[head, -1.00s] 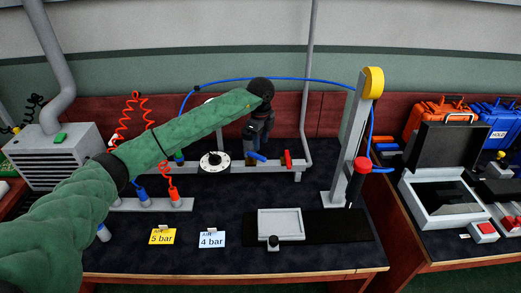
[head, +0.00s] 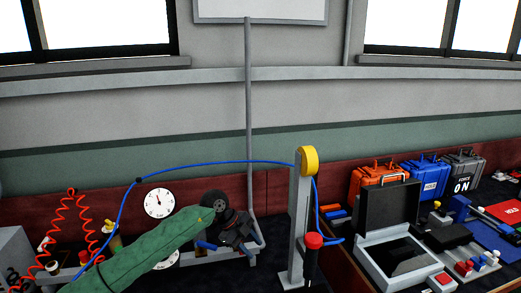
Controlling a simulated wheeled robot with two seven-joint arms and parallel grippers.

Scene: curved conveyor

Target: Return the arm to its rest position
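My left arm, in a green sleeve, comes in from the lower left of the head view. Its dark gripper (head: 236,236) is over the bench by the pipe fittings, close to a blue handle (head: 207,246). It is small and dark, so I cannot tell whether the fingers are open or whether they touch the handle. No held object can be made out. My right gripper is out of view.
A white dial gauge (head: 158,203) and red coiled hoses (head: 71,232) are left of the gripper. A grey post with a yellow top (head: 309,160) stands to the right. An open black case (head: 390,212) and orange (head: 376,180) and blue (head: 428,174) cases are farther right.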

